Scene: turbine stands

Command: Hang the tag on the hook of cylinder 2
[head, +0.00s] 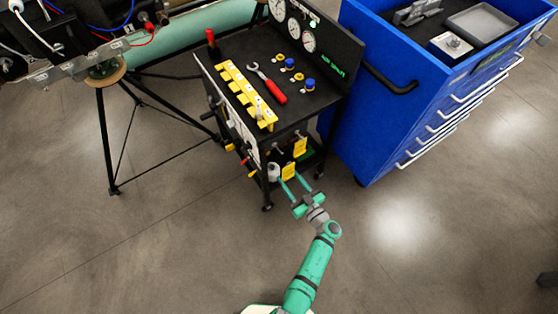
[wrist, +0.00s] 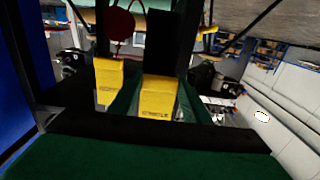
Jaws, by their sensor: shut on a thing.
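My gripper (head: 290,178) reaches to the lower level of the black cart. It is shut on a yellow tag (head: 289,171), which sits between its fingertips. In the wrist view the held tag (wrist: 158,97) is between my two green fingers (wrist: 158,110). A second yellow tag (head: 300,147) is a little above and right of it in the head view. In the wrist view that other tag (wrist: 108,82) is left of the held one. A small pale cylinder-like part (head: 274,172) shows left of the held tag. I cannot make out the hooks or any cylinder numbers.
The black cart (head: 318,100) carries gauges, a yellow rack (head: 247,95) and a red-handled wrench (head: 269,86). A blue tool cabinet (head: 390,125) stands close on the right. A black-legged stand (head: 108,150) is at left. The floor around my arm is clear.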

